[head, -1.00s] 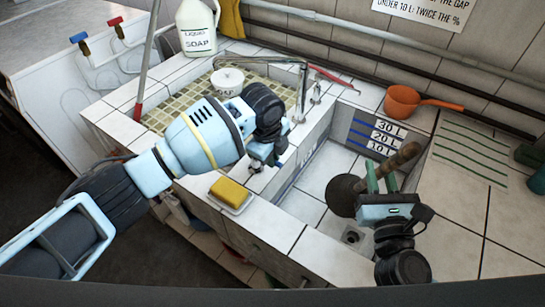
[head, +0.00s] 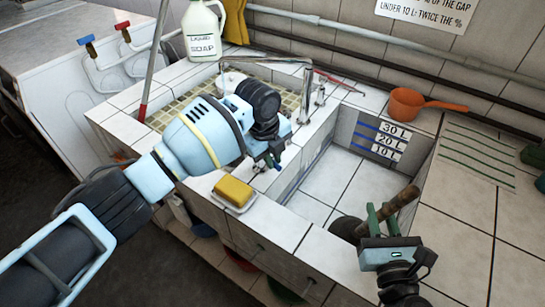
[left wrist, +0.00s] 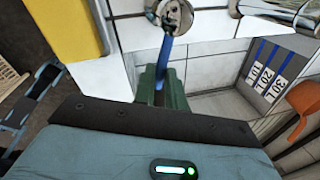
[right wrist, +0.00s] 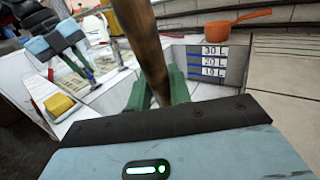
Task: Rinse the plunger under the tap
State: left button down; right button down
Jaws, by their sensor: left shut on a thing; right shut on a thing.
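The plunger (head: 345,228) has a dark rubber cup and a brown wooden handle. My right gripper (head: 378,216) is shut on the handle, which rises close up in the right wrist view (right wrist: 143,45). The plunger is tilted, its cup over the near end of the deep basin. My left gripper (head: 272,160) is shut on a blue lever (left wrist: 162,62), which meets a round metal fitting in the left wrist view.
A yellow sponge (head: 234,190) lies on a dish on the front ledge. An orange scoop (head: 407,103) rests behind the deep basin, whose wall carries litre marks (head: 385,142). A soap bottle (head: 204,30) stands at the back left.

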pick_arm(q)
jog(key=c, duration=1.5)
grip_release()
jog(key=shift+o, duration=0.2)
jog(key=shift+r, duration=0.1)
pick_arm(e)
jog(key=shift+r, duration=0.1)
